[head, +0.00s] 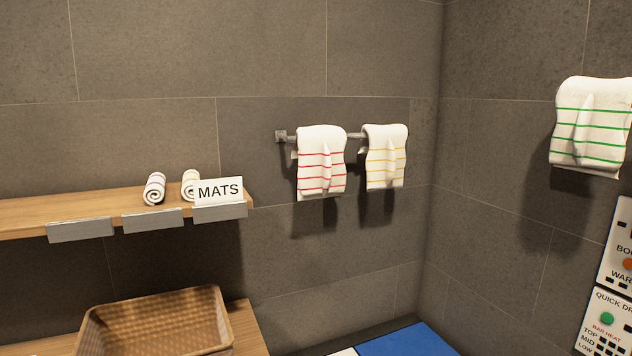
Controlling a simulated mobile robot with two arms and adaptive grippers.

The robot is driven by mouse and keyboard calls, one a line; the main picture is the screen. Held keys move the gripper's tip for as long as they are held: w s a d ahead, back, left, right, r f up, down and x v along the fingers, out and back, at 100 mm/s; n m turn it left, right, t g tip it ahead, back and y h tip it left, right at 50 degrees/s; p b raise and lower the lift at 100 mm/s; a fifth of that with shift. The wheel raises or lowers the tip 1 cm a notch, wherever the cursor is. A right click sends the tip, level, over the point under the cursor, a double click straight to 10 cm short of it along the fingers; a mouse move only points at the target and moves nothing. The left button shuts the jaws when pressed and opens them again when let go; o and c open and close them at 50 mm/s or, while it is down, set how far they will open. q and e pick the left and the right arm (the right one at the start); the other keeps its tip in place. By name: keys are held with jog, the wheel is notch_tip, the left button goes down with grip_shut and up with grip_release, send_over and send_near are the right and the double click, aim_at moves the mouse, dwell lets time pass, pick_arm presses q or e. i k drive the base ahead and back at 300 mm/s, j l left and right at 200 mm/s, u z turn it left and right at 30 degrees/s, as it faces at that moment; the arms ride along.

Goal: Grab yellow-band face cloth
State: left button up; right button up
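A white cloth with yellow bands (385,158) hangs over the right part of a wall rail (355,135). A white cloth with red bands (321,165) hangs to its left on the same rail. Two small rolled cloths are on the wooden shelf at left. One roll (155,188) has dark purplish bands. The other roll (190,184) looks cream with faint bands, whose colour I cannot tell for sure, and is partly hidden behind the MATS sign. Neither of my grippers is in view.
The MATS sign (218,190) stands at the right end of the shelf (60,208). A wicker basket (160,318) sits below. A green-banded cloth (590,125) hangs at right above control panels (612,322). A blue surface (405,343) is at the bottom.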

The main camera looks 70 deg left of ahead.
aim_at(190, 176)
jog(key=u, duration=2.85)
